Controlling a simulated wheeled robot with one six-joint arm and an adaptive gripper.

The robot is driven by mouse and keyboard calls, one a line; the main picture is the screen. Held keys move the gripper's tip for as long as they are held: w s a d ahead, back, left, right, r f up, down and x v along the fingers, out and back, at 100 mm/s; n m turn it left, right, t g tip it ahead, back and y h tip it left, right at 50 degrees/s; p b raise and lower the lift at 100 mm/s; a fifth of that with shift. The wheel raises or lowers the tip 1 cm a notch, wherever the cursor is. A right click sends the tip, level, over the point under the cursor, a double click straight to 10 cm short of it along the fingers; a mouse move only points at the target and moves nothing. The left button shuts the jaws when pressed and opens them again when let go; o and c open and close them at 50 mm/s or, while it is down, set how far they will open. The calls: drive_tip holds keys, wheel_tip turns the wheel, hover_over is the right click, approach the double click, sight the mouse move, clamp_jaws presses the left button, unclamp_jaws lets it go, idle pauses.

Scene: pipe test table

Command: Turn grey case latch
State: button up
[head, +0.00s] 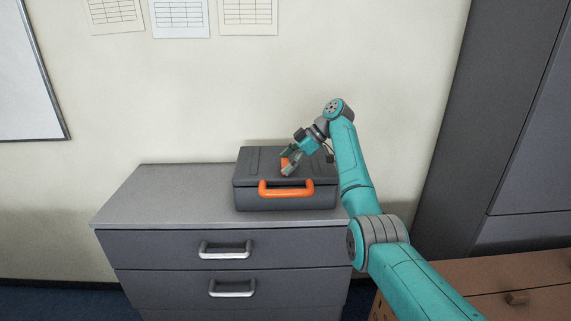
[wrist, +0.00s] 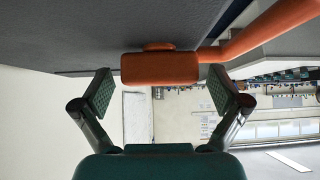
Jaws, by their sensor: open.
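The grey case (head: 250,198) sits closed on top of the drawer cabinet, with an orange handle (head: 286,192) on its front. The orange latch shows in the wrist view (wrist: 160,68) as a short rounded block with a small knob at the case surface. My gripper (head: 287,165) is over the case near its front edge, pointing down and to the left. In the wrist view my gripper (wrist: 160,75) is open, one finger each side of the latch, with a visible gap on both sides. I cannot tell how deep the fingers reach around it.
The grey cabinet top (head: 150,195) is bare to the left of the case. The orange handle passes close to the right finger in the wrist view (wrist: 265,32). A wall stands behind, a tall dark cabinet (head: 500,130) at the right, and a brown box-like unit (head: 520,290) below it.

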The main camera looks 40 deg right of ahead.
drive_tip(key=shift+r, duration=0.1)
drive_tip(key=v, duration=1.2)
